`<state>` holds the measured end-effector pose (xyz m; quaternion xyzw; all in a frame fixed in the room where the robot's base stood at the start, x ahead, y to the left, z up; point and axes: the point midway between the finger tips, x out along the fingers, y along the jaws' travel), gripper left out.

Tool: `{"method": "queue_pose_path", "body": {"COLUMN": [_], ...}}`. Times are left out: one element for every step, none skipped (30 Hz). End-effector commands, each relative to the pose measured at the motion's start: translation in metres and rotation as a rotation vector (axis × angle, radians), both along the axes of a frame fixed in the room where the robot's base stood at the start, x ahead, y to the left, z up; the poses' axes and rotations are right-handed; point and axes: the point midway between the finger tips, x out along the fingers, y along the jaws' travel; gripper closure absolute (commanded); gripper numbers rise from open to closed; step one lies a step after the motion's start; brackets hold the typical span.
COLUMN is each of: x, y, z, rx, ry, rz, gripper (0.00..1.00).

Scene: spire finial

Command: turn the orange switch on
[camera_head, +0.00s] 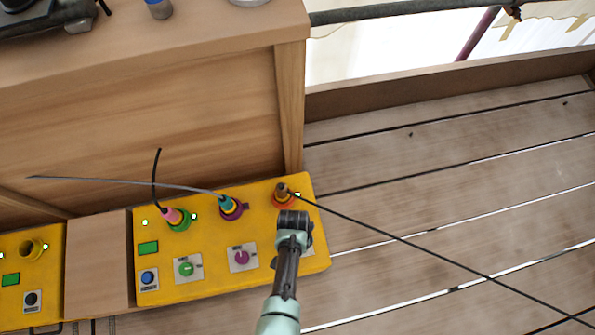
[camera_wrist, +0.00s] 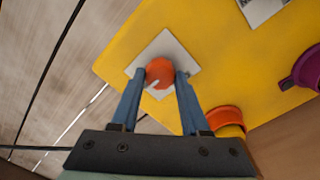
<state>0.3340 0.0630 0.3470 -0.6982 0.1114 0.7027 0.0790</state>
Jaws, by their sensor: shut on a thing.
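The orange switch (camera_wrist: 160,73) is a round knob on a white square plate (camera_wrist: 180,42) on the yellow panel, with a pale mark on its lower left. My gripper (camera_wrist: 161,80) has one blue finger on each side of the knob and is shut on it in the wrist view. In the head view my gripper (camera_head: 295,222) is over the right end of the yellow panel (camera_head: 215,280), and it and my arm hide the orange knob there.
An orange socket (camera_head: 283,201) with a plug and a long dark cable is just beyond my gripper. Purple (camera_head: 241,258) and green (camera_head: 186,269) knobs sit to the left. Purple (camera_head: 231,209) and green (camera_head: 180,222) sockets hold plugs. A wooden wall (camera_head: 150,120) stands behind; plank floor is clear at right.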

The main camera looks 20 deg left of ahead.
Motion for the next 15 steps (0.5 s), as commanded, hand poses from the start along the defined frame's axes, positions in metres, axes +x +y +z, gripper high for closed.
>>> {"method": "queue_pose_path", "body": {"x": [0.0003, 0.0002, 0.0002, 0.0002, 0.0002, 0.0002, 0.0002, 0.0002, 0.0002, 0.0002, 0.0002, 0.0002, 0.0001, 0.0002, 0.0002], "y": [-0.0004, -0.0004, -0.0004, -0.0004, -0.0004, -0.0004, -0.0004, -0.0004, -0.0004, -0.0004, -0.0004, -0.0004, -0.0003, -0.0004, -0.0004], "z": [0.0002, 0.0002, 0.0001, 0.0001, 0.0001, 0.0000, 0.0000, 0.0000, 0.0000, 0.0000, -0.0001, -0.0001, -0.0001, -0.0001, -0.0001], "rx": [-0.001, -0.001, -0.001, -0.001, -0.001, -0.001, -0.001, -0.001, -0.001, -0.001, -0.001, -0.001, -0.001, -0.001, -0.001], "ry": [0.000, 0.000, 0.000, 0.000, 0.000, 0.000, 0.000, 0.000, 0.000, 0.000, 0.000, 0.000, 0.000, 0.000, 0.000], "rz": [-0.014, -0.022, -0.029, -0.034, -0.038, -0.043, -0.046, -0.048, -0.050, -0.050, -0.051, -0.051, -0.051, -0.051, -0.051], "gripper": [1.00, 1.00, 1.00, 1.00, 1.00, 1.00, 1.00, 1.00, 1.00, 1.00, 1.00, 1.00, 1.00, 1.00, 1.00]}}
